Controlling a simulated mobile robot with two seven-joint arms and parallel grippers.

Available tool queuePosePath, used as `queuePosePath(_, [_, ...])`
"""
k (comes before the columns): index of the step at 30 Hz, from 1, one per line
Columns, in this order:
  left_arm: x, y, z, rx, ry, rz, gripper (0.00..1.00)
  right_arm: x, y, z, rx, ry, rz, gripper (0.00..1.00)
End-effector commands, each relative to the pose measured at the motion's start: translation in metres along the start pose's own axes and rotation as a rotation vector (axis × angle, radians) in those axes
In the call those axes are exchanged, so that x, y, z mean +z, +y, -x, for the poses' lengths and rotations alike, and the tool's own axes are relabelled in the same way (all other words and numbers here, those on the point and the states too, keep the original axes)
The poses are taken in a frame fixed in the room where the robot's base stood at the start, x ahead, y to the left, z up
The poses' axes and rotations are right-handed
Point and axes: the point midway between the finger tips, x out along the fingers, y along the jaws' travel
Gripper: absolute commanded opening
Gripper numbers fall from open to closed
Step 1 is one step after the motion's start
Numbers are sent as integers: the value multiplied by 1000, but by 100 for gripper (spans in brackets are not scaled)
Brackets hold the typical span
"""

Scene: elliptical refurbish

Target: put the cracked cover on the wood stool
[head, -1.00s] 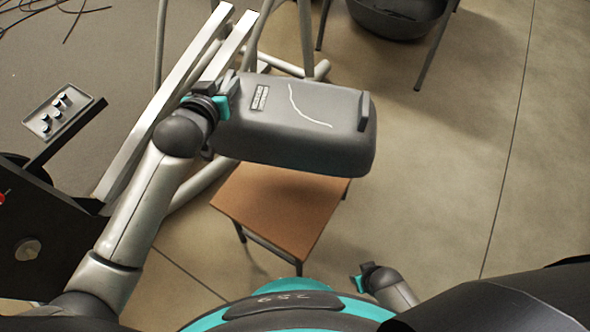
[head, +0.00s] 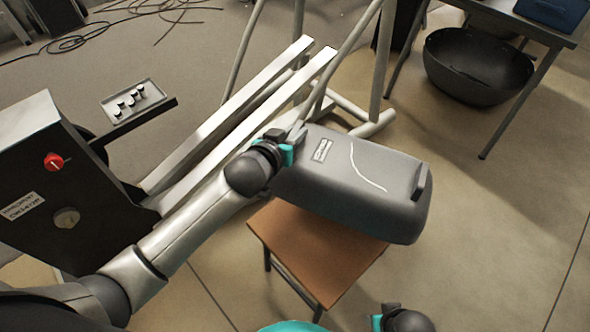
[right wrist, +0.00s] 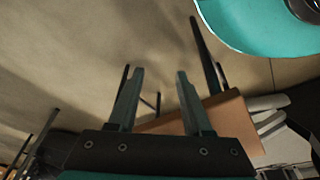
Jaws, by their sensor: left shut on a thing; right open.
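The cracked cover (head: 352,182) is a dark grey rounded shell with a pale crack line and a small label. My left gripper (head: 284,152) is shut on its left end and holds it up. The wood stool (head: 318,252) has a brown seat and dark legs. In the head view the cover overlaps the far part of the seat and appears above it; the gap cannot be judged. The stool also shows in the right wrist view (right wrist: 228,112). My right gripper (right wrist: 157,88) is open and empty, with the stool behind its fingers. In the head view only part of it shows at the bottom edge.
An elliptical machine with pale rails (head: 235,115) and a black housing (head: 50,185) stands at the left. A dark tub (head: 475,65) lies under a table (head: 528,27) at upper right. Floor at right is clear.

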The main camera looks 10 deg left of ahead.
Motion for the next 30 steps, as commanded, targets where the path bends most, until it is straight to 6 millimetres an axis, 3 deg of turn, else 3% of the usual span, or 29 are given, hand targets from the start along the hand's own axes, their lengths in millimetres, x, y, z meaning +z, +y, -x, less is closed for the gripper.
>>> queuePosePath(19, [65,-10,-29,5,6,5,0,-50,1,67,3,113,-8,50])
queuePosePath(30, [79,-12,-36,5,8,5,0,-58,2,90,5,142,-9,50])
